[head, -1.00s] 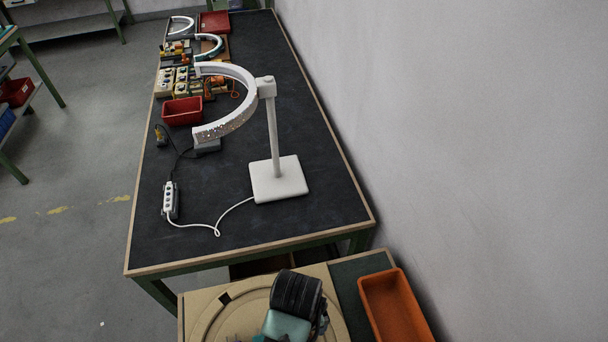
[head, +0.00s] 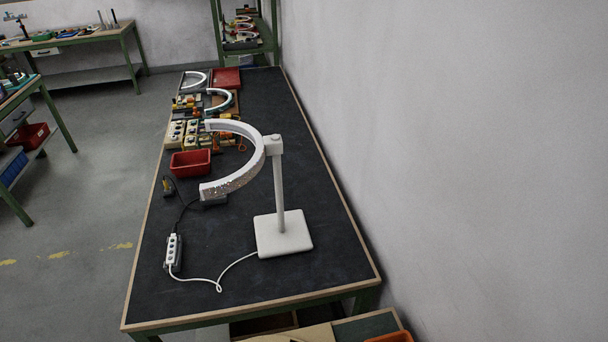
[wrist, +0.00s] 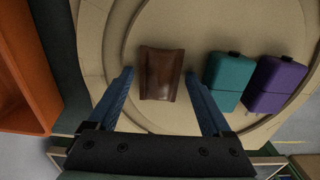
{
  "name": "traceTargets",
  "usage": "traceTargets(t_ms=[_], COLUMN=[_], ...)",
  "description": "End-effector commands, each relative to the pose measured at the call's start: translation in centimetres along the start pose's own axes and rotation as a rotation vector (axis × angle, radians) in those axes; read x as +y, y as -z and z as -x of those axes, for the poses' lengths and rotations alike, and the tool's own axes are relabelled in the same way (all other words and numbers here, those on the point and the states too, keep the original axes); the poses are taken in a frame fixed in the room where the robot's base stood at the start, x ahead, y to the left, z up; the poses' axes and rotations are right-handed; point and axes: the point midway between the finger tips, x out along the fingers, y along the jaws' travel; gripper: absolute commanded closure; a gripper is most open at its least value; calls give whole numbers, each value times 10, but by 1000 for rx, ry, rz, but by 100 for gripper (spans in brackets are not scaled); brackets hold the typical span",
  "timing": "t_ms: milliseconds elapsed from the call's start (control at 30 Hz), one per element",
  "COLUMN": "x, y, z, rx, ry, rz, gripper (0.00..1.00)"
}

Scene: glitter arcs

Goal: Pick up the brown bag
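The brown bag (wrist: 161,74) lies on a round tan turntable-like surface (wrist: 119,52) in the wrist view. It is a small, shiny brown piece near the middle of that view. My gripper (wrist: 163,84) is open, with one blue finger to the left of the bag and one to the right. A gap shows between the bag and each finger. How far the fingertips are above the surface is hard to tell. The bag and my gripper are not visible in the head view.
A teal case (wrist: 229,80) and a purple case (wrist: 274,84) lie right of the bag, the teal one near my right finger. An orange bin (wrist: 22,75) stands at left. The head view shows a dark worktable (head: 220,285) with a white arc lamp (head: 279,190).

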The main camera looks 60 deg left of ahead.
Motion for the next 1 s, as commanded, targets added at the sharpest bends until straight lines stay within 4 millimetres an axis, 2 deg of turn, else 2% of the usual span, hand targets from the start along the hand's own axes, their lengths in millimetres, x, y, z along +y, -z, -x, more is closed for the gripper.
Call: traceTargets(t_ms=[33,67,400,633,733,867,1000], x=[0,0,0,0,1,1,1], y=[0,0,0,0,1,1,1], z=[0,0,0,2,9,30,58], rx=[0,0,0,1,3,4,5], ry=[0,0,0,-1,-2,-3,-4], rz=[0,0,0,0,0,0,0], gripper=[28,33,93,93,93,93,93])
